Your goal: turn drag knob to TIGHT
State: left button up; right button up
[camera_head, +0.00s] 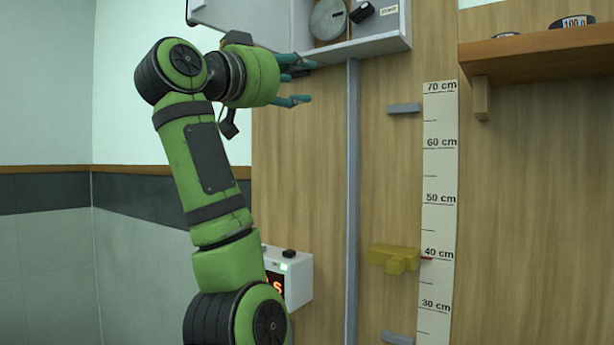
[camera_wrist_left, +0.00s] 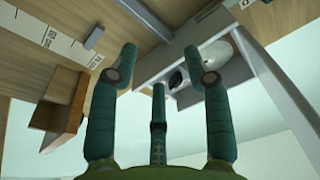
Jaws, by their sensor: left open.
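No part in view carries a readable drag or TIGHT mark, so I cannot tell for sure which is the drag knob. A small black part (camera_head: 362,12) sits in the open white box (camera_head: 372,46) at the top, beside a grey round disc (camera_head: 328,20) and a small label too small to read. My left gripper (camera_head: 300,82) is open and empty just below the box's lower left corner, apart from the black part. In the left wrist view its teal fingers (camera_wrist_left: 158,62) are spread, with the pale disc (camera_wrist_left: 214,52) beyond them. My right gripper is not in view.
A grey vertical rail (camera_head: 352,200) runs below the box. A yellow slider (camera_head: 393,258) sits near 40 cm beside the scale (camera_head: 438,190), between grey stops. A wooden shelf (camera_head: 540,50) juts out at right. A white display unit (camera_head: 290,275) stands behind my arm.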

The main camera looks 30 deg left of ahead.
pick_arm(q)
jog(key=w+f+g+y, duration=0.1)
jog(key=w+f, duration=0.3)
jog(key=f, duration=0.4)
jog(key=w+f+n+g, duration=0.1)
jog(key=w+f, duration=0.3)
jog(key=f, duration=0.4)
jog(key=shift+d+f+g+y, duration=0.25)
jog(key=shift+f+g+y, duration=0.05)
jog(key=shift+f+y, duration=0.1)
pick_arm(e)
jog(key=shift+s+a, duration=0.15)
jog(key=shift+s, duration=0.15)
